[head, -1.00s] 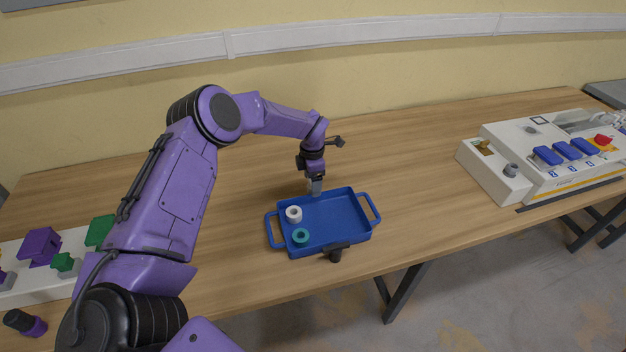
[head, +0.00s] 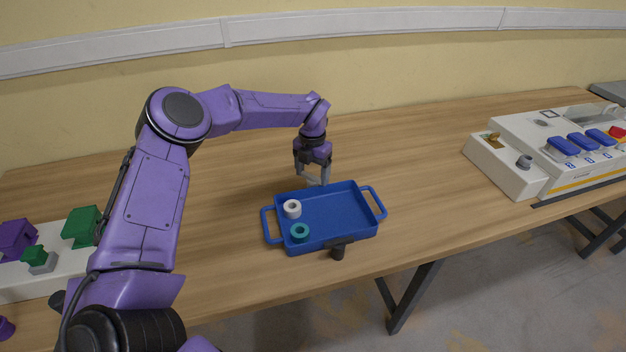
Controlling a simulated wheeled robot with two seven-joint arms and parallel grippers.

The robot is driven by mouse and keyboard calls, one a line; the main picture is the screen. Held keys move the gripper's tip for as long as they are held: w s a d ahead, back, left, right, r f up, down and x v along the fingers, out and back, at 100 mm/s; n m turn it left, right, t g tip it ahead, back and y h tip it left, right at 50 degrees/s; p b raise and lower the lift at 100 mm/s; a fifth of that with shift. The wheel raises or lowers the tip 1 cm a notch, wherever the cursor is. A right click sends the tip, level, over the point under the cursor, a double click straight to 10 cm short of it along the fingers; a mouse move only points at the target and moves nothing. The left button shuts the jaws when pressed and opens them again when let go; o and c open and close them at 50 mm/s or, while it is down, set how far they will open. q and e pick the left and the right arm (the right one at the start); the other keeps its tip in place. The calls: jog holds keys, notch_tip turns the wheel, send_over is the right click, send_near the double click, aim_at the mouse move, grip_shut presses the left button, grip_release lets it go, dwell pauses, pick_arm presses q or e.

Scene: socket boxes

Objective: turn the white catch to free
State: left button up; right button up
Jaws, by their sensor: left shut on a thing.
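My left gripper (head: 318,178) points down at the far wall of the blue tray (head: 345,228). It is shut on a small pale piece there, which I take to be the white catch (head: 312,181). The fingers cover most of it, so its exact angle cannot be told. A black catch-like piece (head: 339,249) stands at the tray's near wall. My right gripper is not in view.
A white ring (head: 292,209) and a teal ring (head: 300,232) lie in the tray's left part. A white panel (head: 75,262) with green and purple blocks is at the left. A white machine (head: 505,165) with blue switches stands at the right. Table between is clear.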

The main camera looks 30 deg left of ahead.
aim_at(312, 176)
pick_arm(q)
jog(key=n+b, duration=0.4)
jog(key=n, duration=0.1)
jog(key=shift+f+n+b, duration=0.15)
jog(key=shift+n+b, duration=0.15)
jog(key=shift+r+n+b, duration=0.2)
jog(key=shift+n+b, duration=1.25)
jog(key=shift+n, duration=0.55)
jog(key=o, duration=1)
jog(key=shift+r, duration=0.15)
notch_tip(312, 176, up, 10)
jog(key=shift+s+r, duration=0.1)
jog(key=shift+r, duration=0.1)
